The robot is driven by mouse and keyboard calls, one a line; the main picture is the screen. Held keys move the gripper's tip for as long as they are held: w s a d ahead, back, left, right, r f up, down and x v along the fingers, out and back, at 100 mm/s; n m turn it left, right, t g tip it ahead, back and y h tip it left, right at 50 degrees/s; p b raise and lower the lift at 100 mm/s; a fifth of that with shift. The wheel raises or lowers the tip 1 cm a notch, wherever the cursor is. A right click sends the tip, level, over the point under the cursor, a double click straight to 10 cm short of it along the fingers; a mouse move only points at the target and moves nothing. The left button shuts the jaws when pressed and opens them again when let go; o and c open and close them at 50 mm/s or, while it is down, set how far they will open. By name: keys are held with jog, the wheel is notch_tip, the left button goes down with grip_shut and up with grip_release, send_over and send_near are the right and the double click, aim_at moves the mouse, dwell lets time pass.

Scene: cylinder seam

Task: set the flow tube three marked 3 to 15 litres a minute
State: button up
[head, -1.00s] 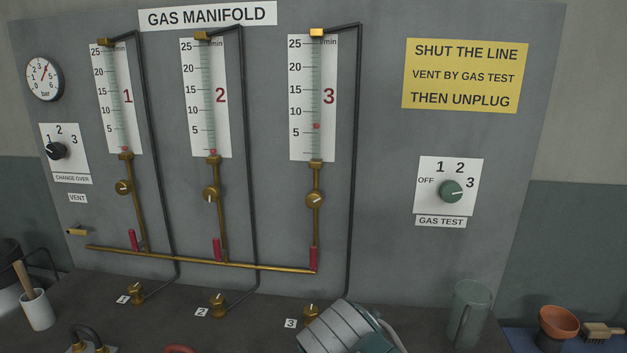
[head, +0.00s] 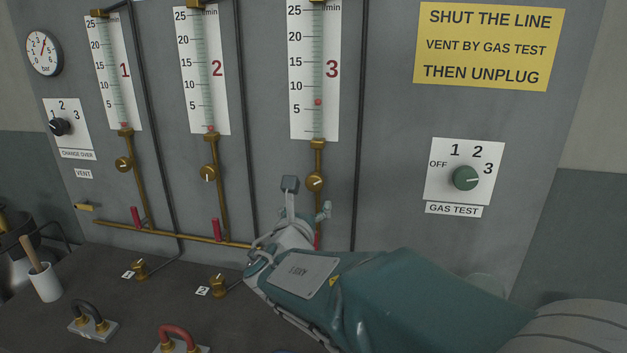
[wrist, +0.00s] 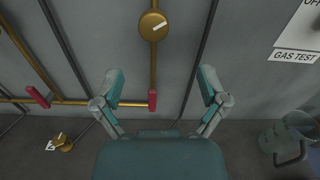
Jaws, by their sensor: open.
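Flow tube 3 (head: 317,75) is a white scale plate with a red 3. Its small red float sits a little above the 5 mark. Its brass valve knob (head: 316,181) is below the tube, with a pale pointer line; in the wrist view the knob (wrist: 154,27) is at the top centre, beyond my fingertips. My gripper (head: 307,196) is open and empty, in front of the panel just below and beside the knob. In the wrist view my gripper (wrist: 162,88) has its fingers apart, with the red lever (wrist: 152,100) of line 3 seen between them.
Tubes 1 (head: 112,75) and 2 (head: 204,72) stand to the left, floats near the bottom. Black pipes run close beside knob 3. The gas test dial (head: 466,178) is to the right. A clear jug (wrist: 287,138) stands on the bench at right in the wrist view.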

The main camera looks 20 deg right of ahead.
aim_at(313, 183)
jog(key=x, duration=1)
jog(key=shift+w+a+r, duration=0.15)
jog(key=shift+w+r, duration=0.05)
jog(key=shift+w, duration=0.3)
jog(key=shift+a, duration=0.25)
jog(key=c, duration=0.3)
jog(key=shift+s+d, duration=0.1)
jog(key=c, duration=0.8)
